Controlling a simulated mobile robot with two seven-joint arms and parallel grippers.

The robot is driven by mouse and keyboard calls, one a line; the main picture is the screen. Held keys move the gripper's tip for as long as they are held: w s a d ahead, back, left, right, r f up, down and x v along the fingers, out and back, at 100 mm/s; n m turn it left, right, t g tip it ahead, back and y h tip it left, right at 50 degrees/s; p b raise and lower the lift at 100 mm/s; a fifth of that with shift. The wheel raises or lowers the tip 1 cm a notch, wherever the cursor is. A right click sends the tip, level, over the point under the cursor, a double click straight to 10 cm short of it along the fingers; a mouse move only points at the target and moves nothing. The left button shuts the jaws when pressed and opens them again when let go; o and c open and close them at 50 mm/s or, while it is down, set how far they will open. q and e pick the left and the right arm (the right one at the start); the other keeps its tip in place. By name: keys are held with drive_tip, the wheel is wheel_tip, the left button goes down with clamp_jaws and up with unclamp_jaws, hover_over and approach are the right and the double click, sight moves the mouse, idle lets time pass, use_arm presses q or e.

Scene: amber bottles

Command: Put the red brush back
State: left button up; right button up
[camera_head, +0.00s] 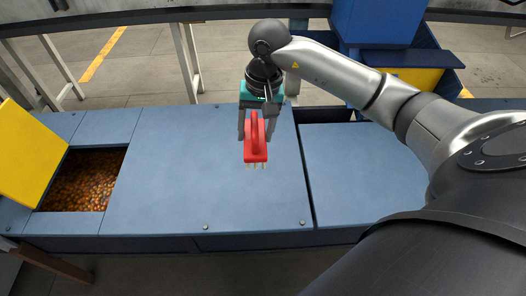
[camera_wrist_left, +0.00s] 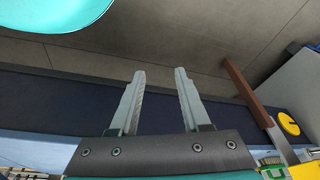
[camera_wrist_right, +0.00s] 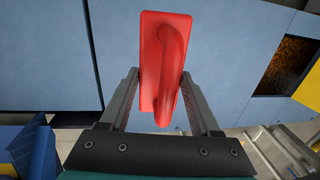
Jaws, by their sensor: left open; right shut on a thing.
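The red brush (camera_head: 256,147) is a red block with a raised handle and pale bristle tufts pointing down. My right gripper (camera_head: 257,132) is shut on it, above the blue tabletop. In the right wrist view the brush (camera_wrist_right: 162,70) lies between the fingers of the right gripper (camera_wrist_right: 165,80), with its handle facing the camera. In the left wrist view my left gripper (camera_wrist_left: 160,75) is open, with nothing between its fingers. The left gripper does not show in the head view.
The blue tabletop (camera_head: 170,180) is mostly clear. An opening at left holds many small amber items (camera_head: 85,183), with a yellow panel (camera_head: 30,155) beside it. A blue container (camera_head: 378,22) stands at the back right. A narrow gap splits the tabletop right of the brush.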

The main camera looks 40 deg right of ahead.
use_arm(q)
wheel_tip(320, 180, up, 9)
drive_tip(key=w+t+b, duration=0.1)
drive_tip(key=t+b, duration=0.1)
drive_tip(key=b, duration=0.3)
use_arm(e)
wheel_tip(320, 180, down, 14)
drive_tip(key=shift+f, duration=0.5)
drive_tip(key=shift+a+f+b, duration=0.1)
drive_tip(key=shift+f+b, duration=0.65)
drive_tip(key=shift+f, duration=0.5)
use_arm(q)
drive_tip(key=w+d+t+h, duration=0.2)
drive_tip(key=w+d+t, duration=0.1)
drive_tip(key=w+d, duration=0.1)
drive_tip(key=shift+w+d+m+t, duration=0.3)
drive_tip(key=shift+w+d, duration=0.05)
drive_tip(key=shift+d, duration=0.2)
use_arm(e)
drive_tip(key=shift+f, duration=0.5)
use_arm(q)
drive_tip(key=shift+h, duration=0.3)
use_arm(e)
drive_tip(key=shift+f+b, duration=0.1)
drive_tip(key=shift+b, duration=0.2)
drive_tip(key=o, duration=1.3)
use_arm(q)
drive_tip(key=shift+w+d+r+t, duration=0.1)
drive_tip(key=shift+w+d+t, duration=0.1)
drive_tip(key=shift+t, duration=0.1)
